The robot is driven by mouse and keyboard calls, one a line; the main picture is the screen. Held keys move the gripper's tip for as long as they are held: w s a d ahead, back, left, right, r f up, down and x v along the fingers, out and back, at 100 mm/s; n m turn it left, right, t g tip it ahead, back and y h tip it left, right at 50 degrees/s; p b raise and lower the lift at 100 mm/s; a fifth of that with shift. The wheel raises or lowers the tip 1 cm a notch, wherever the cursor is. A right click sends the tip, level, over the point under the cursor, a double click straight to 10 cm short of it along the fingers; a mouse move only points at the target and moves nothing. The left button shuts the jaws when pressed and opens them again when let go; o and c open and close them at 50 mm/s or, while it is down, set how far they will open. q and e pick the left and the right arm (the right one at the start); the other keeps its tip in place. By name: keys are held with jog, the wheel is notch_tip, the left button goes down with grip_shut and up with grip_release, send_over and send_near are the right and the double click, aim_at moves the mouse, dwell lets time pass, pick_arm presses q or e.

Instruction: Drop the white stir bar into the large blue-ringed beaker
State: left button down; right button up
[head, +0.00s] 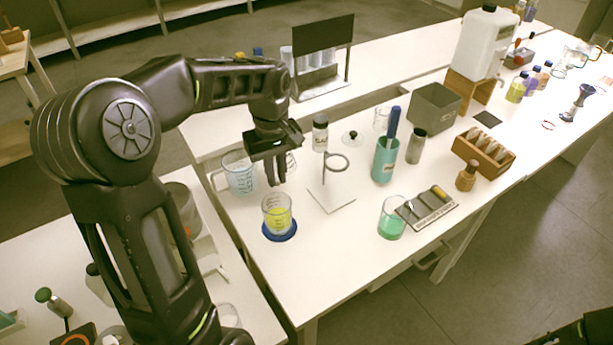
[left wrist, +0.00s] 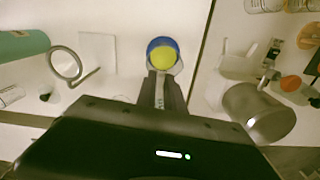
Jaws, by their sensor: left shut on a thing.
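A clear beaker (head: 277,210) with yellow liquid stands upright on a round blue base (head: 279,234) near the table's front left edge. In the left wrist view the beaker (left wrist: 161,60) and its blue rim of colour lie just beyond my fingertips. My left gripper (head: 279,182) points down above the beaker, apart from it. Its fingers (left wrist: 161,92) are close together on a small pale thing, seemingly the white stir bar, which is mostly hidden by them. My right gripper is not in view.
A ring stand (head: 331,192) is to the right.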

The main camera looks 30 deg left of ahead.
aim_at(278, 215)
pick_arm(q)
jog(key=shift+s+a+r+n, duration=0.1)
jog(key=shift+s+a+n, duration=0.25)
jog(key=shift+n, duration=0.35)
notch_tip(278, 215, down, 6)
jog(key=b, duration=0.4)
jog(key=shift+d, duration=0.1)
jog(key=c, duration=1.4)
grip_release()
jog(key=shift+o, duration=0.2)
jog(key=shift+r, duration=0.15)
